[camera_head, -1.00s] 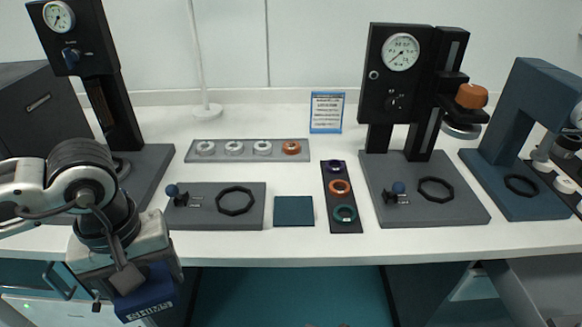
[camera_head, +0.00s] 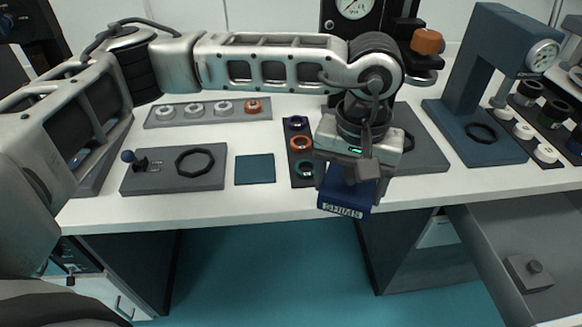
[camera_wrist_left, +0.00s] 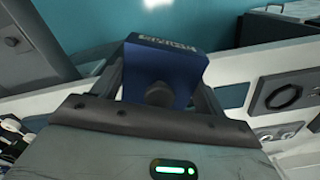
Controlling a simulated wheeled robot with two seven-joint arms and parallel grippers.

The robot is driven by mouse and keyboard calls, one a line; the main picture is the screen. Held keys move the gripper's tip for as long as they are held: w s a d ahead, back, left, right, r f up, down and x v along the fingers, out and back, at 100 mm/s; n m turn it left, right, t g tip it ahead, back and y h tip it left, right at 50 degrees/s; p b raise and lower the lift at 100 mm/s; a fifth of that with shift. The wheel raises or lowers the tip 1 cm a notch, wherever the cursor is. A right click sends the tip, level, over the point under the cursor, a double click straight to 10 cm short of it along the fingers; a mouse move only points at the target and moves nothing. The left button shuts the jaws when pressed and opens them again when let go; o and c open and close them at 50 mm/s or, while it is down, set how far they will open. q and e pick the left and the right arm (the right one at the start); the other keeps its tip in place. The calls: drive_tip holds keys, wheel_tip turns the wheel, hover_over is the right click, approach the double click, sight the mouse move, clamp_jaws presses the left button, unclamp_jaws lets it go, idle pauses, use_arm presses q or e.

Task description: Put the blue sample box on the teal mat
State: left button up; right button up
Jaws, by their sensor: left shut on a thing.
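The blue sample box (camera_head: 345,192) hangs in my left gripper (camera_head: 352,178), in front of the table's front edge and right of the mat. Lettering shows on its lower face. In the left wrist view the box (camera_wrist_left: 180,62) sits between the two fingers of my left gripper (camera_wrist_left: 165,92), which is shut on it. The teal mat (camera_head: 255,169) lies flat and bare on the white table, left of the gripper. My right gripper is not in view.
A grey plate with a black ring (camera_head: 150,181) lies left of the mat. A dark tray with coloured rings (camera_head: 300,171) lies between mat and gripper. A blue press (camera_head: 480,140) stands at the right. An open drawer (camera_head: 530,225) juts out at the lower right.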

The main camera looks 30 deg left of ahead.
use_arm(q)
drive_tip(key=w+a+r+n+b, duration=0.2)
drive_tip(key=w+a+n, duration=0.1)
drive_tip(key=w, duration=0.1)
drive_tip(key=n, duration=0.2)
hover_over(255, 167)
drive_tip(key=d, duration=0.1)
wheel_tip(255, 167, down, 6)
drive_tip(key=shift+s+d+r, duration=0.1)
drive_tip(key=shift+s, duration=0.05)
drive_tip(key=shift+a+f+p, duration=0.3)
drive_tip(key=shift+a+f, duration=0.15)
drive_tip(key=shift+f, duration=0.1)
wheel_tip(255, 167, down, 2)
drive_tip(key=shift+a+f+p, duration=0.15)
drive_tip(key=shift+f+p, duration=0.05)
drive_tip(key=shift+p, duration=0.15)
drive_tip(key=shift+f, duration=0.55)
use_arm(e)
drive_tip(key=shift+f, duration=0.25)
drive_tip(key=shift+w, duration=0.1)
